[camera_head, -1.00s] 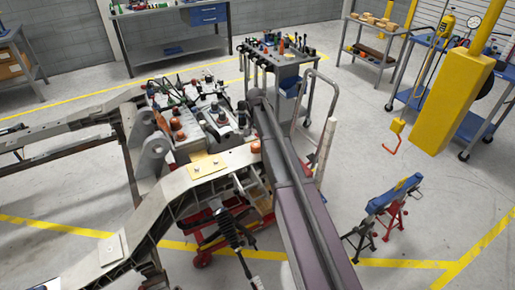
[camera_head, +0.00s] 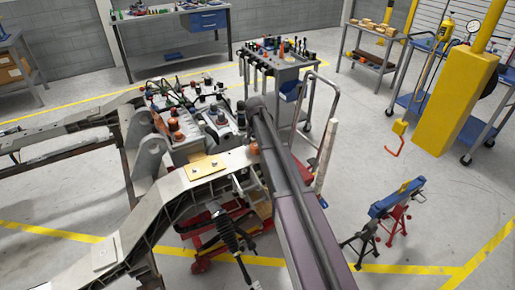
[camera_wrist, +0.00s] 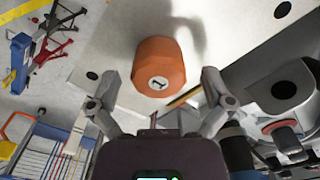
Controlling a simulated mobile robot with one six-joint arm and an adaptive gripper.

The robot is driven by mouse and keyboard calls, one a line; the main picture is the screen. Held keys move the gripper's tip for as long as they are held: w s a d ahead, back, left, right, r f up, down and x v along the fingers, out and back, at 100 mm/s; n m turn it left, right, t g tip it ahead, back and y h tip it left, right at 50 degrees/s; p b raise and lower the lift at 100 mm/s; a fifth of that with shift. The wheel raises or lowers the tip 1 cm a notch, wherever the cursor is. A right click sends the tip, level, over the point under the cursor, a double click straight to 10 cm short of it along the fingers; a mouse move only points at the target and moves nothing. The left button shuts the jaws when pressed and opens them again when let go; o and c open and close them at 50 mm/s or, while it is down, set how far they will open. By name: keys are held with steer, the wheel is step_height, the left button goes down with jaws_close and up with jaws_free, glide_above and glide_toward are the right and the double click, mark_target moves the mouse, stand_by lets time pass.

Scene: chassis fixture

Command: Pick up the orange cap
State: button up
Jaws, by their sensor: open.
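The orange cap (camera_wrist: 158,66) is a faceted, rounded piece with a white number label on its near side. In the wrist view it sits on a light grey metal surface, beyond the fingertips and roughly centred between them. My gripper (camera_wrist: 160,80) is open, with one finger on each side, and holds nothing. In the head view a small orange cap (camera_head: 254,149) shows on the pale chassis rail (camera_head: 226,165), beside my arm. It looks like the same one. My gripper cannot be clearly made out there.
Dark orange caps (camera_head: 177,130) and other parts crowd the bench left of my arm. A tool cart (camera_head: 278,66) stands behind. In the wrist view, a grey bracket (camera_wrist: 283,90) lies close to the right finger. The floor at right is mostly open around a blue-topped stand (camera_head: 397,198).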

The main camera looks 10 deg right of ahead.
mark_target(256, 145)
steer(key=c, duration=0.9)
steer(key=shift+r, duration=0.1)
step_height(256, 145, up, 3)
steer(key=p, duration=0.3)
steer(key=shift+r, duration=0.15)
steer(key=shift+s+r+p, duration=0.2)
steer(key=shift+r+p, duration=0.05)
steer(key=shift+p, duration=0.3)
steer(key=s+a, duration=0.1)
steer(key=s, duration=0.9)
steer(key=s+a+r+p, duration=0.1)
steer(key=s, duration=0.4)
steer(key=shift+s+a, duration=0.2)
steer(key=shift+a, duration=0.15)
